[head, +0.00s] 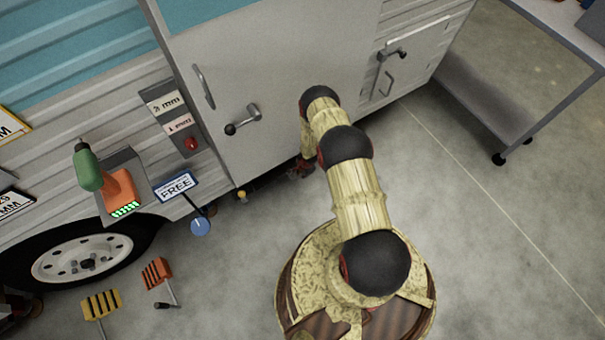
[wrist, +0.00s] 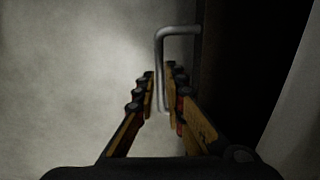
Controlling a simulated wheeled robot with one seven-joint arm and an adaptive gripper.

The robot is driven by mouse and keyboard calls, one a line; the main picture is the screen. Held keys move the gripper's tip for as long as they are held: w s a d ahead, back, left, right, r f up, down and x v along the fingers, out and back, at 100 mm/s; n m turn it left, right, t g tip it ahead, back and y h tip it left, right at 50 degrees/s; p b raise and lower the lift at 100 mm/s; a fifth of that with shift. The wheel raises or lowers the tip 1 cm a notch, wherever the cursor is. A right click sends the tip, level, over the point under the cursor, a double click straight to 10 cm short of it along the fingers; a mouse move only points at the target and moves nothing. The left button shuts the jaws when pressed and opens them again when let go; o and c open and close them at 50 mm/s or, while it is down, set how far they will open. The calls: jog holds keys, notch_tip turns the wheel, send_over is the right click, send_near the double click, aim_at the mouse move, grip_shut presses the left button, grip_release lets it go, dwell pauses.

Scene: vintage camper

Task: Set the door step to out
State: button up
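The door step (head: 265,184) is a dark strip low under the camper door, mostly hidden beneath the body. A bent grey metal handle (wrist: 180,31) shows in the wrist view, beside a dark recess. My gripper (head: 299,170) is low at the bottom of the door in the head view, partly hidden by my arm. In the wrist view my gripper (wrist: 165,78) has its fingers apart, one on each side of the handle's long bar. Narrow gaps seem to show beside the bar, so it does not look clamped. Whether the handle belongs to the step is not clear.
The camper door (head: 270,75) is closed above. A small yellow knob (head: 242,195) is left of my gripper. A blue disc lever (head: 200,226) with a FREE sign (head: 176,186) is further left. A metal cart (head: 510,110) stands right. The floor (head: 470,250) at right is clear.

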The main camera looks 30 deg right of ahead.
grip_shut()
jog(key=shift+s, duration=0.15)
dwell(0.4)
